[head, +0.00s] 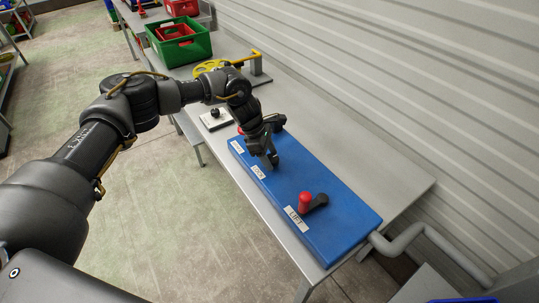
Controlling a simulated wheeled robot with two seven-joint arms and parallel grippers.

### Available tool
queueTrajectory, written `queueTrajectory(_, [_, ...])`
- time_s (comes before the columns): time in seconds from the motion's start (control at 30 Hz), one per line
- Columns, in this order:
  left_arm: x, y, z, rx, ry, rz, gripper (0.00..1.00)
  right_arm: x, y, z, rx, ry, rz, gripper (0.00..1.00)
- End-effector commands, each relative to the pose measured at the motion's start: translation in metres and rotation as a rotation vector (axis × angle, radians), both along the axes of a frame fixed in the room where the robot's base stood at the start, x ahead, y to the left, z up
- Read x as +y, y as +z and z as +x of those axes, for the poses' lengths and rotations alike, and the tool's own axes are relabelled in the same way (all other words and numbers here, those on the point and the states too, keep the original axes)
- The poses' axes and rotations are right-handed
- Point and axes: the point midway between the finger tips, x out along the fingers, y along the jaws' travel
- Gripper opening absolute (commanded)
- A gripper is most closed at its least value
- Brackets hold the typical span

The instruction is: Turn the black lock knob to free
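A long blue box (335,198) lies on the grey bench, with three white labels along its front edge. The middle label (258,172) seems to read LOCK. My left gripper (271,161) is over the box just behind that label, fingers pointing down and at or close to the top surface. The black lock knob cannot be made out there; the dark gripper seems to cover it. Whether the fingers are apart or closed on it is not clear. My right gripper is out of view.
A red-knobbed black lever (305,201) stands at the box's near end. A black part (278,122) shows at its far end, close to my wrist. A small white plate with a black knob (215,118), a yellow wheel (209,68) and a green crate (178,44) stand farther back.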

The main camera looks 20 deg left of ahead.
Motion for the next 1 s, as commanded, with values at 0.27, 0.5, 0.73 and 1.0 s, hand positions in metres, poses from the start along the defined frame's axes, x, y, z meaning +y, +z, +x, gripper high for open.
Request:
queueTrajectory(0.27, [0.0001, 0.0004, 0.0001, 0.0, 0.0, 0.0, 0.2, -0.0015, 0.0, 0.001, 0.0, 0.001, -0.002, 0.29])
queueTrajectory(0.5, [0.0004, 0.0002, -0.0002, 0.0, 0.026, 0.0, 0.2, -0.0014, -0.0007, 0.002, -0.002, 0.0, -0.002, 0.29])
queueTrajectory(0.73, [0.0003, 0.0001, -0.0011, -0.002, 0.14, -0.001, 0.2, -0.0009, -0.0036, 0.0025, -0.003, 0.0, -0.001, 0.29])
queueTrajectory(1.0, [-0.0009, 0.0005, -0.003, -0.002, 0.377, -0.003, 0.2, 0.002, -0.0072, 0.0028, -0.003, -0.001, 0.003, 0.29])
